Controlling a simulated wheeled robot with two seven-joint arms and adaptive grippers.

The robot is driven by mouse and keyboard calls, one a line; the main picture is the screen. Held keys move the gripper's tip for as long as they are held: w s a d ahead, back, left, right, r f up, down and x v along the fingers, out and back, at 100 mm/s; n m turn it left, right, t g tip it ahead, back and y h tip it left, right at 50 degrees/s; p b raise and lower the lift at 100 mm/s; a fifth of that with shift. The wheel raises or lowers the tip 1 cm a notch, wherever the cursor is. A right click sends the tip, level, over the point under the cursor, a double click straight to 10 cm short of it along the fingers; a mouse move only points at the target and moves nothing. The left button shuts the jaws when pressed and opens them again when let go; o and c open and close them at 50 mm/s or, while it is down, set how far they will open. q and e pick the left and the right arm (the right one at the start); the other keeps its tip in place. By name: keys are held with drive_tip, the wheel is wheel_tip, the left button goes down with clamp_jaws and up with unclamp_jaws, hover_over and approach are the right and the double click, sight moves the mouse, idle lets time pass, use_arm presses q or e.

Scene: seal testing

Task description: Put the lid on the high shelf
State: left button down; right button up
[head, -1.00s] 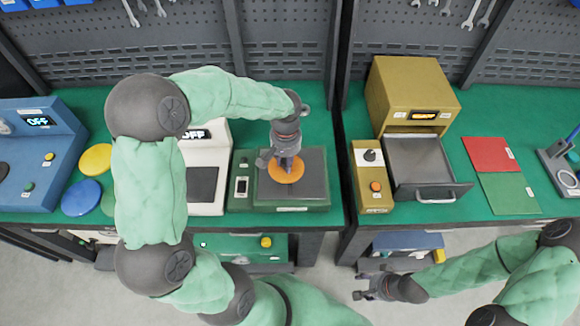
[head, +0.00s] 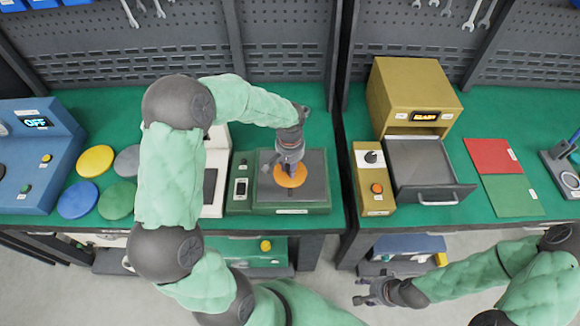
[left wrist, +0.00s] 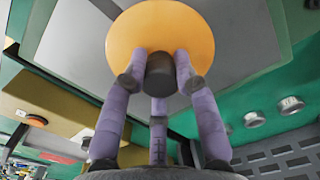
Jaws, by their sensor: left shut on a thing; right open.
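The orange round lid (head: 284,181) is over the dark grey plate (head: 314,190) of the green-based device at the middle of the bench. My left gripper (head: 292,166) comes down on it from above and is shut on its dark knob. In the left wrist view the fingers (left wrist: 160,70) close around the knob, with the orange disc (left wrist: 160,28) beyond it. I cannot tell whether the lid touches the plate. My right gripper (head: 366,290) is open and empty, in front of the bench at the lower right. I cannot make out which surface is the high shelf.
Yellow (head: 95,160), blue (head: 78,200), green (head: 117,200) and grey (head: 127,160) discs lie at left beside a blue device (head: 38,155). A yellow oven-like box (head: 412,90) with an open drawer (head: 420,165) and red and green mats (head: 512,195) are at right.

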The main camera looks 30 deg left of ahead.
use_arm(q)
drive_tip(key=shift+f, duration=0.15)
drive_tip(key=c, duration=1)
unclamp_jaws()
drive_tip(key=shift+o, duration=0.2)
